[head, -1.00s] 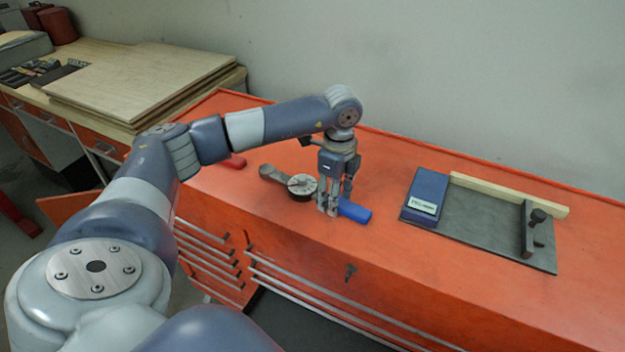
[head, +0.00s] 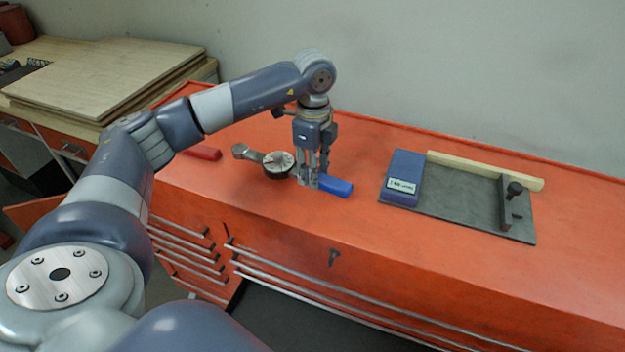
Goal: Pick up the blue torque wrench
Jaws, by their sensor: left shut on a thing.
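The blue torque wrench has a grey head, a round dial (head: 278,164) and a blue handle (head: 337,188). It is at the middle of the orange cabinet top, head to the left and handle to the right. My left gripper (head: 313,183) points down and is shut on the wrench between dial and handle. The fingers hide that part of it. The wrench looks level and at most slightly above the top; any gap is hard to tell. My right gripper is not in view.
A red-handled tool (head: 203,152) lies left of the wrench. To the right are a blue box (head: 402,178) and a dark mat (head: 455,200) with a wooden strip (head: 485,171) and a dark clamp-like tool (head: 508,203). The orange top (head: 400,240) is clear in front.

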